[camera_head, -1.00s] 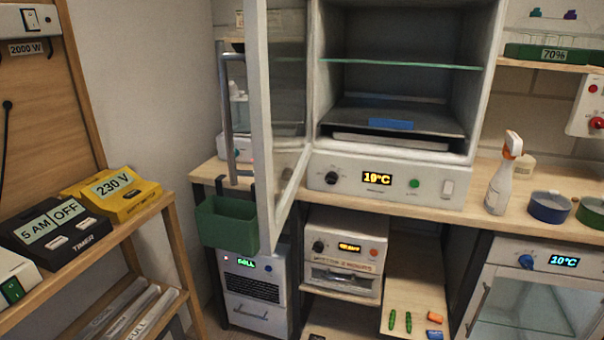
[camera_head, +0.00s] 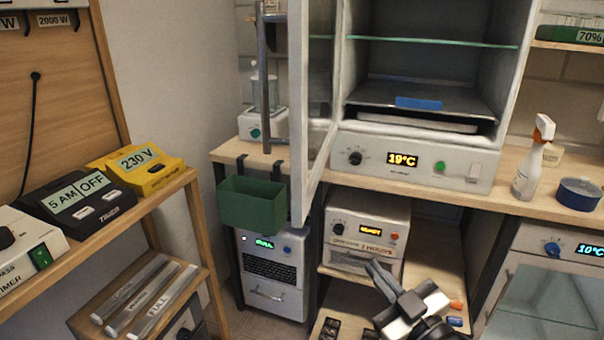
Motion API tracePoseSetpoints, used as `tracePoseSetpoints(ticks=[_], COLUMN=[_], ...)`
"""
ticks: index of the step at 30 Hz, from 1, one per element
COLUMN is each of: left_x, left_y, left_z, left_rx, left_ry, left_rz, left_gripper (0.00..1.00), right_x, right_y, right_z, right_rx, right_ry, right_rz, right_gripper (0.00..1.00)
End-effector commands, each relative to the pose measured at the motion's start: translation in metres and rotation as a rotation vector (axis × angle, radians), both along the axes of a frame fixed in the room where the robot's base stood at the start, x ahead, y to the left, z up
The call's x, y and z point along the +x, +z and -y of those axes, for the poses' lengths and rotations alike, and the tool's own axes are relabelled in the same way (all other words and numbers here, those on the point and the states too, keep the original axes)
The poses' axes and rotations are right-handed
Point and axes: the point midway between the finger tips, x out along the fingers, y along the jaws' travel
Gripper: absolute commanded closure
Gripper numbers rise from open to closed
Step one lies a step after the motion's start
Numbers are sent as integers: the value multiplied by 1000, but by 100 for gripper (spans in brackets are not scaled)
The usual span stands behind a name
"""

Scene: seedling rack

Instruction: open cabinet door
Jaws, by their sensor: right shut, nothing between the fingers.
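The cabinet with the display reading 19°C (camera_head: 480,167) stands on the bench at the upper right. Its glass door with a pale frame (camera_head: 298,100) stands open, swung out toward me, so the shelves inside are in plain view. The door's long metal handle (camera_head: 264,90) faces left. My right gripper (camera_head: 376,268) is at the lower right, in front of the lower shelf, well below the door and apart from the handle. Its fingers are together and empty. My left gripper is not in view.
A green bin (camera_head: 250,208) hangs from the bench edge by the door's lower corner. A side shelf with a yellow 230 V box (camera_head: 150,175) stands at the left. A spray bottle (camera_head: 533,160) and blue dish (camera_head: 578,195) are on the bench at the right.

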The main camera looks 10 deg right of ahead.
Motion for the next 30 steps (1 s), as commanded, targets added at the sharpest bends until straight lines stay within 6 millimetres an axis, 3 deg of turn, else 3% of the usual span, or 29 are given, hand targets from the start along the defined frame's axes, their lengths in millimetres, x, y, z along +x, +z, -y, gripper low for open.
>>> tracePoseSetpoints(ticks=[1, 3, 6, 8, 12, 18, 23, 30], left_x=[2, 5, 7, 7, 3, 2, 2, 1], left_y=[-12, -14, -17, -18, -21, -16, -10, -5], left_z=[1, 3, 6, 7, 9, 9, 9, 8], left_rx=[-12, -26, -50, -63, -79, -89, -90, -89], left_ry=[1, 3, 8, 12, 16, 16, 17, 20], left_rz=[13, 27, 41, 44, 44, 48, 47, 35], left_gripper=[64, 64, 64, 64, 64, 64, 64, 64], right_x=[18, 18, 2, -7, -21, -24, -14, 9], right_y=[53, 116, 171, 188, 205, 211, 213, 214], right_z=[11, 12, 8, 8, 20, 26, 6, -42], right_rx=[-106, -257, -514, -667, -940, -1068, -1066, -1063], right_ry=[78, 218, 418, 515, 638, 678, 682, 681], right_rz=[238, 487, 700, 751, 740, 687, 690, 694], right_gripper=[100, 100, 100, 100, 100, 100, 100, 100])
